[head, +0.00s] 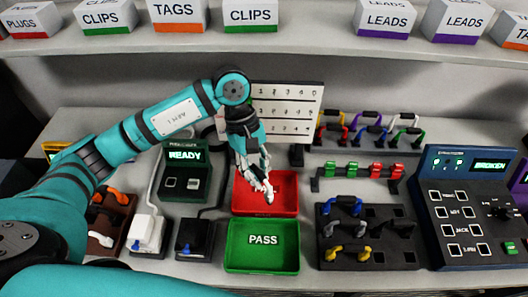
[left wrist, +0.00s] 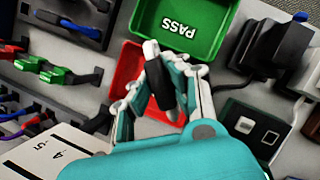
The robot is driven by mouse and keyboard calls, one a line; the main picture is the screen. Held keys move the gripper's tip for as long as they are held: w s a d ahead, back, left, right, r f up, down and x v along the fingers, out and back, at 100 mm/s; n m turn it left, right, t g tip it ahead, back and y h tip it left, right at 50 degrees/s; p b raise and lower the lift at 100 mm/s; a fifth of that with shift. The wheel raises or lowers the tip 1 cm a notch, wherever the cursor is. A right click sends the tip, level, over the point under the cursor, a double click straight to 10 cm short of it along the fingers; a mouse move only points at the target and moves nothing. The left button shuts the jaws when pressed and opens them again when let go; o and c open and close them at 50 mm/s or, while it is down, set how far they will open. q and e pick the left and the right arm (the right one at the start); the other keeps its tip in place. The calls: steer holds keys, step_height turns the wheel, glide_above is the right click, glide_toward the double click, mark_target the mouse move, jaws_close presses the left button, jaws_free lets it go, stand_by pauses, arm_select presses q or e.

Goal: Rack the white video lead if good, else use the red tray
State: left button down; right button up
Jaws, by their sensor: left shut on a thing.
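My left gripper (head: 258,186) is shut on a short lead over the red tray (head: 242,196). In the left wrist view the lead (left wrist: 160,88) shows a black body and a white end between the fingers; its other end is hidden. The red tray also shows behind the fingers in that view (left wrist: 124,66). The blue tester (head: 470,180) at the right has a lit display that reads BROKEN. A rack (head: 350,150) at the back holds several coloured leads, one of them white (head: 405,119). My right gripper is not in view.
The green PASS tray (head: 262,262) adjoins the red tray in front. A dark block (head: 385,258) with blue, grey and yellow leads stands to the right. A READY box (head: 185,157) and plug blocks stand left. A shelf with labelled boxes (head: 250,15) runs above.

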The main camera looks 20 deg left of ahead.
arm_select(q)
steer(key=w+f+n+t+b, duration=0.1)
steer(key=w+f+n+t, duration=0.2)
steer(key=n, duration=0.6)
step_height(320, 180, down, 3)
steer(key=shift+w+d+r+n+t+h, duration=0.1)
steer(key=shift+w+d+n+t+h, duration=0.2)
steer(key=shift+w+n+t, duration=0.15)
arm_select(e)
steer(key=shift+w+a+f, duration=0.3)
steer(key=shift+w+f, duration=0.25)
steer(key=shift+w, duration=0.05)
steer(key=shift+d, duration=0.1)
arm_select(q)
steer(key=shift+s+b, duration=0.15)
steer(key=shift+b, duration=0.3)
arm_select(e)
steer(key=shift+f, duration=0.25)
arm_select(q)
steer(key=shift+d, duration=0.1)
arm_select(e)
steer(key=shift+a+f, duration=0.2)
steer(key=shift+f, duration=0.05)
arm_select(q)
steer(key=shift+f+b, duration=0.4)
steer(key=shift+b, duration=0.4)
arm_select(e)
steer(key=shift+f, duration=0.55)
